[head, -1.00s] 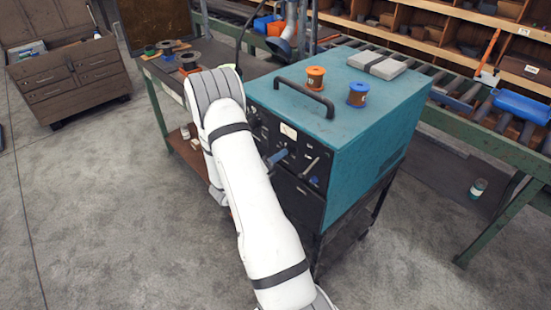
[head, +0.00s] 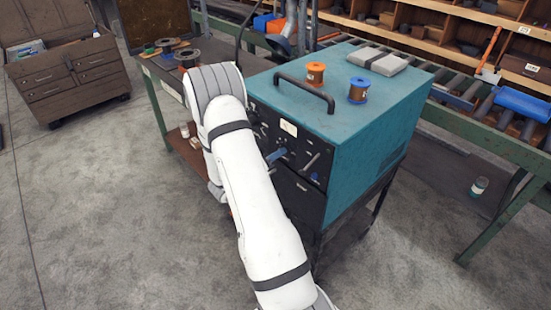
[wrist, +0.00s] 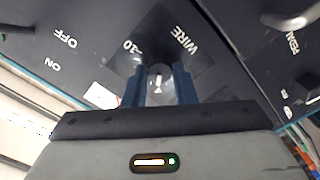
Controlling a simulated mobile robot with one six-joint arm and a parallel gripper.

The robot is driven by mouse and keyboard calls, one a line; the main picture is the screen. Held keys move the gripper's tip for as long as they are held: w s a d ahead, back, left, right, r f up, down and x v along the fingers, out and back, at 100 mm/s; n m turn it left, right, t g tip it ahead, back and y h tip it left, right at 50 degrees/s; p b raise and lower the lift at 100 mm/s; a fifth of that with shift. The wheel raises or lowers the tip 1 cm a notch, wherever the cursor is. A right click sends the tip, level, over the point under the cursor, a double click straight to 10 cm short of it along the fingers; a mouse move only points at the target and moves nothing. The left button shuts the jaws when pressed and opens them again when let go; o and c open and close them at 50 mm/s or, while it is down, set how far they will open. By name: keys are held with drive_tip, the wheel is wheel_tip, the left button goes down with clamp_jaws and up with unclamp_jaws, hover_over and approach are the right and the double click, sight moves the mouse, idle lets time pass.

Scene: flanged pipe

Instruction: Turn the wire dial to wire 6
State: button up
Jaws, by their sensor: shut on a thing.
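The wire dial (wrist: 158,82) is on the dark front panel in the wrist view, with a pale mark on its face. It sits below the white WIRE lettering (wrist: 185,38) and a "10" scale mark (wrist: 132,46). My gripper (wrist: 159,82) has its two dark blue fingers on either side of the dial and is shut on it. The fingers hide much of the dial's scale, so I cannot read its setting. In the head view my arm covers the gripper and the dial at the teal machine's (head: 375,130) front.
The panel has ON/OFF lettering (wrist: 60,52) at left and a grey handle (wrist: 292,18) near PEDAL at right. The floor at left is clear.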

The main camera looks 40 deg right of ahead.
drive_tip(key=m+b, duration=0.6)
drive_tip(key=b, duration=0.1)
drive_tip(key=shift+b, duration=0.35)
drive_tip(key=shift+r+m, duration=0.1)
drive_tip(key=shift+m, duration=0.3)
drive_tip(key=o, duration=1)
drive_tip(key=a, duration=0.2)
drive_tip(key=a+b, duration=0.1)
drive_tip(key=a, duration=0.4)
drive_tip(key=shift+s+a, duration=0.3)
drive_tip(key=shift+a, duration=0.05)
